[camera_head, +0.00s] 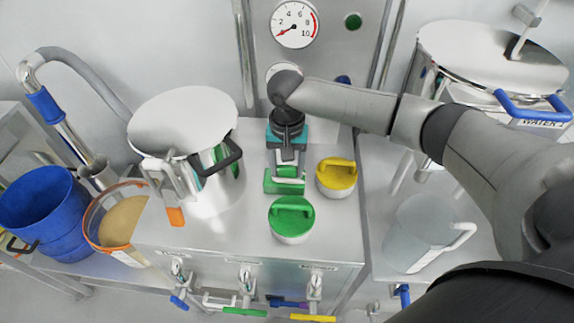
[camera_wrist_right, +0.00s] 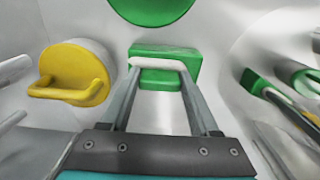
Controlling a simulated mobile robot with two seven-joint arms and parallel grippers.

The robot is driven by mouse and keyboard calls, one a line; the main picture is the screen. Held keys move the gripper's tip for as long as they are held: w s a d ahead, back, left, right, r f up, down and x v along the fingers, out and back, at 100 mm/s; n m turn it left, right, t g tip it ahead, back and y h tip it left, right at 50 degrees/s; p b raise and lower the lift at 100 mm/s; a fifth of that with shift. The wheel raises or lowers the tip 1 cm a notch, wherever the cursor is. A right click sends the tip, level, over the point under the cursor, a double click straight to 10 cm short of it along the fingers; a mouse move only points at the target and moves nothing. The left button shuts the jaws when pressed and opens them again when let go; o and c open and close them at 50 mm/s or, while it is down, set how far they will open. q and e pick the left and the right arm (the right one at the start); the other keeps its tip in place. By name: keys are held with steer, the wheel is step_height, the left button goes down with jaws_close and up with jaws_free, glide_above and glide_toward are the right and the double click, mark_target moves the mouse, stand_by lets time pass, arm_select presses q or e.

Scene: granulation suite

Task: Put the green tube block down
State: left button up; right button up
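The green tube block (camera_head: 270,186) is a small green block with a pale tube-like bar along one side. It is at the top of the steel cabinet, between the large lidded pot and the yellow-topped canister. In the right wrist view the block (camera_wrist_right: 170,51) lies straight ahead, at the fingertips. My right gripper (camera_head: 288,178) points down at it, and its fingers (camera_wrist_right: 158,66) end on either side of the pale bar, seemingly closed on it. Whether the block's underside touches the cabinet top is hidden. My left gripper is not in view.
The yellow-topped canister (camera_head: 337,174) stands close to the right, and the green-topped canister (camera_head: 291,219) stands in front. The large steel pot (camera_head: 181,122) is at the left. The cabinet top (camera_head: 237,236) is clear toward its front. A clear jug (camera_head: 419,232) is farther right.

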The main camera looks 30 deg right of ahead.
steer(key=o, duration=0.4)
steer(key=shift+c, duration=0.2)
steer(key=shift+r, duration=0.1)
